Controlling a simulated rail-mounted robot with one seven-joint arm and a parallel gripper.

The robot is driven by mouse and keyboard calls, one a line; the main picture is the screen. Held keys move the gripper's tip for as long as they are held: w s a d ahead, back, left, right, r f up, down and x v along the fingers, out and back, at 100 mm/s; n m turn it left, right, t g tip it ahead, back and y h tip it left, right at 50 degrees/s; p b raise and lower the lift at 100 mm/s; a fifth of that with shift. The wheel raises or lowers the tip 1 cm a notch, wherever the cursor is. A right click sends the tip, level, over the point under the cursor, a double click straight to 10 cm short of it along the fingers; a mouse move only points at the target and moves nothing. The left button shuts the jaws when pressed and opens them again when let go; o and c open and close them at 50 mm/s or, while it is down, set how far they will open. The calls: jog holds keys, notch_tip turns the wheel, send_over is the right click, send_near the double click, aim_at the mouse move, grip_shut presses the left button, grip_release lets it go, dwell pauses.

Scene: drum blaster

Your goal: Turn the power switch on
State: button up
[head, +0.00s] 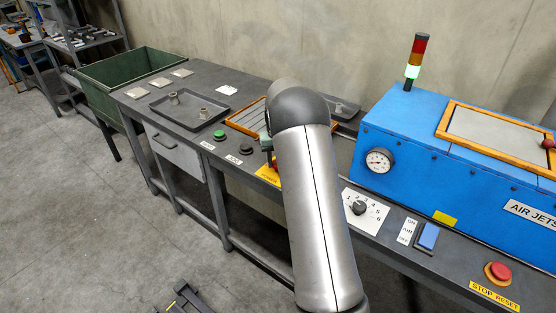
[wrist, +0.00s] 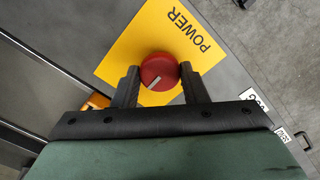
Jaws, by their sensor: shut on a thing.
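The power switch is a round red knob (wrist: 159,72) with a white mark, on a yellow plate (wrist: 140,35) lettered POWER. In the wrist view my gripper (wrist: 158,84) has its two black fingers on either side of the knob, shut on it. The knob's white mark points down and left in that view. In the head view the yellow plate (head: 268,175) shows left of my arm, which hides most of the knob and part of my gripper.
A green button (head: 219,134) and a black button (head: 246,149) sit left of the plate. Right of my arm are a numbered dial (head: 359,208), a blue rocker switch (head: 429,237) and a red stop button (head: 500,272). A blue machine (head: 410,130) stands behind them.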

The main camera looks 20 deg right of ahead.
jog(key=shift+m, duration=0.3)
dwell(0.4)
jog(key=o, duration=1)
jog(key=shift+c, duration=0.2)
jog(key=shift+r, duration=0.15)
notch_tip(320, 180, up, 17)
jog(key=shift+r, duration=0.15)
